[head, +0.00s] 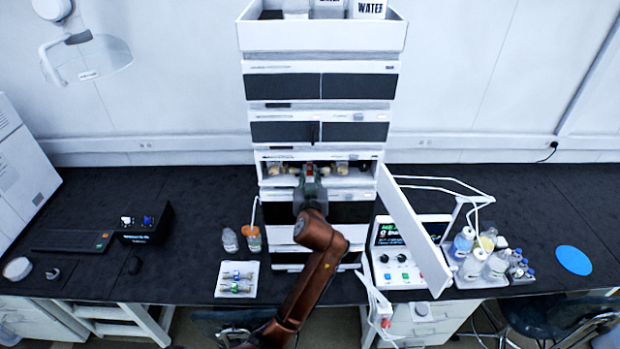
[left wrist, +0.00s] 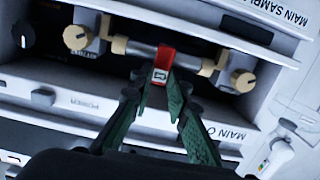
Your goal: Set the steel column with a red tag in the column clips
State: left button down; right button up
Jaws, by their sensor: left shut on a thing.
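The steel column (left wrist: 142,49) is a silver tube with tan end fittings and a red tag (left wrist: 161,66) at its middle. It lies inside the open compartment (head: 340,178) of the instrument stack, between two tan knobs (left wrist: 77,37) and (left wrist: 243,80). My left gripper (head: 310,172) reaches into this compartment. In the left wrist view its green fingers (left wrist: 160,84) are shut on the column at the red tag. The column clips are not clearly visible, so I cannot tell whether the column is seated in them. My right gripper is out of view.
The compartment's white door (head: 415,230) stands open to the right. A white tray (head: 220,290) with other tagged columns lies on the bench at front left, near two small bottles (head: 230,240). A control box (head: 398,268) and several bottles (head: 473,265) stand at right.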

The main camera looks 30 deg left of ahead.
aim_at(310, 171)
pick_arm(q)
jog(key=shift+b+x, duration=0.35)
jog(key=shift+x, duration=1.2)
jog(key=shift+d+f+b, duration=0.1)
jog(key=shift+f+b, duration=0.35)
jog(key=shift+f, duration=0.2)
jog(key=c, duration=1.8)
grip_release()
jog(key=shift+o, duration=0.2)
jog(key=shift+s, duration=0.1)
jog(key=shift+p+v, duration=0.65)
jog(key=shift+v, duration=2.15)
jog(key=f+v, duration=0.1)
jog(key=v, duration=0.7)
jog(key=shift+s+r+p, duration=0.25)
jog(key=shift+r+p, duration=0.05)
jog(key=shift+p, duration=0.05)
